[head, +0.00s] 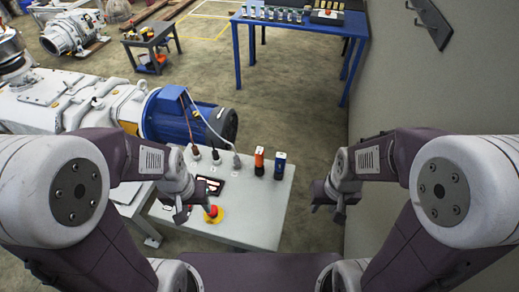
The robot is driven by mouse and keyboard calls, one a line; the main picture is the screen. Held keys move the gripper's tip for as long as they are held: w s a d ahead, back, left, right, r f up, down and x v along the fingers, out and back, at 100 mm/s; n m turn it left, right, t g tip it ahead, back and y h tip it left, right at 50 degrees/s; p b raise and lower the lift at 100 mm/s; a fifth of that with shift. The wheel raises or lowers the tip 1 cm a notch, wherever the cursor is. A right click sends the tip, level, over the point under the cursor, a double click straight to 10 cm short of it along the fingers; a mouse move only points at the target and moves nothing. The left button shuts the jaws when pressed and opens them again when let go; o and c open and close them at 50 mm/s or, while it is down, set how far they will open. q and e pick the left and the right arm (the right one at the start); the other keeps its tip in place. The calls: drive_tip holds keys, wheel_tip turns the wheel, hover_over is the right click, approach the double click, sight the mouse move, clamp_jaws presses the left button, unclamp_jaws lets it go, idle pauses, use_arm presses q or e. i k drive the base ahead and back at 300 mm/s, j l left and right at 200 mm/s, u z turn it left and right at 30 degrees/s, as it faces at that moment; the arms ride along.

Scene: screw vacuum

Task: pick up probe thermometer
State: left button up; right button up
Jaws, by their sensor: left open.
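Two small upright handheld devices stand on the grey table (262,222): an orange-and-black one (259,161) and a blue-and-black one (280,166) just right of it. Either could be the probe thermometer; I cannot tell which at this size. My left gripper (190,208) is open over the table's left part, left of both devices and close to the red emergency-stop button (212,212). My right gripper (329,209) is open and empty, beyond the table's right edge and apart from both devices.
A dark tablet-like panel (210,186) lies beside my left gripper. Several cable plugs stand along the table's back edge, near a blue motor (178,118). A wall (430,95) rises at right. The table's right front is clear.

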sight(260, 151)
drive_tip(key=u, duration=1.7)
drive_tip(key=z, duration=1.7)
drive_tip(key=i+l+u, duration=0.2)
drive_tip(key=u, duration=0.15)
drive_tip(key=i+l+u, duration=0.1)
drive_tip(key=l+u, duration=0.2)
drive_tip(key=i+l+u, duration=0.1)
drive_tip(key=l+u, duration=0.55)
drive_tip(key=l, duration=0.2)
drive_tip(key=i, duration=0.05)
